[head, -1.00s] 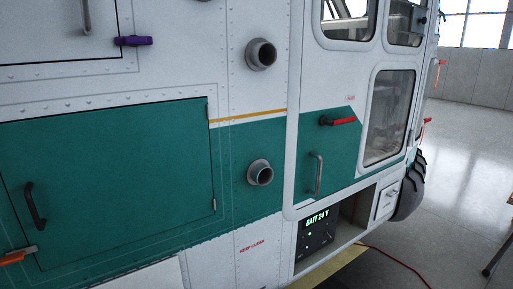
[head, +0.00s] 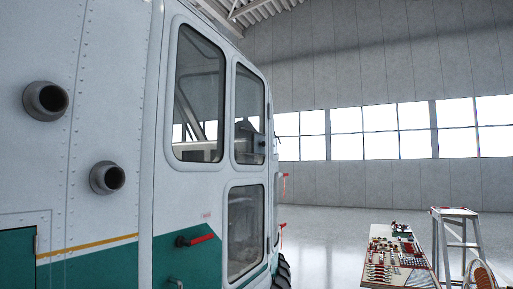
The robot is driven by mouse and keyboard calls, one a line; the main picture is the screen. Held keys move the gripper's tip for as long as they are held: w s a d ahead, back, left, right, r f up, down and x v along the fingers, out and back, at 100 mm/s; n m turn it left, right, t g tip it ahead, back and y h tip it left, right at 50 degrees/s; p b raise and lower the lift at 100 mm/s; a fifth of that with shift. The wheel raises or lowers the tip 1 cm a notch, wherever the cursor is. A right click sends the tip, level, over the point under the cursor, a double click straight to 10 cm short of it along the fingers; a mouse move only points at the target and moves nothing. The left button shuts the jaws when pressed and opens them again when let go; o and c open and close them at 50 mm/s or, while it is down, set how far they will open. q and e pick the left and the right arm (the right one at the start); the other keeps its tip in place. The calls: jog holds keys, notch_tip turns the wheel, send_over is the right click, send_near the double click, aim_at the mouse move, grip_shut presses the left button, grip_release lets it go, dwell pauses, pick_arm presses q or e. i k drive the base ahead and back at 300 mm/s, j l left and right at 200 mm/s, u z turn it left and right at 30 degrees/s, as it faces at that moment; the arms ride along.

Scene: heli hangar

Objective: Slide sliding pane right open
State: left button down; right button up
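The helicopter's white and green side fills the left half of the head view. Its door has two upper windows side by side: a larger left window (head: 199,97) and a narrower right pane (head: 249,115). The right pane has a small dark fitting (head: 259,144) near its right edge, probably the sliding pane's handle. I cannot tell from here whether a gap stands open. A lower window (head: 247,230) sits under the right pane. Neither of my grippers is in view.
A red door handle (head: 196,240) sits below the windows. Two round pipe stubs, upper (head: 46,101) and lower (head: 107,178), stick out from the side. A tool table (head: 397,258) and a stepladder (head: 455,240) stand at the right. Open floor (head: 325,240) lies between.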

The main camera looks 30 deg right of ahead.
aim_at(259, 143)
jog(key=i+l, duration=0.35)
jog(key=l, duration=0.15)
jog(key=i+l, duration=0.35)
jog(key=l, duration=0.15)
jog(key=i+l, duration=0.35)
jog(key=l, duration=0.15)
jog(key=i+l, duration=0.35)
jog(key=l, duration=0.15)
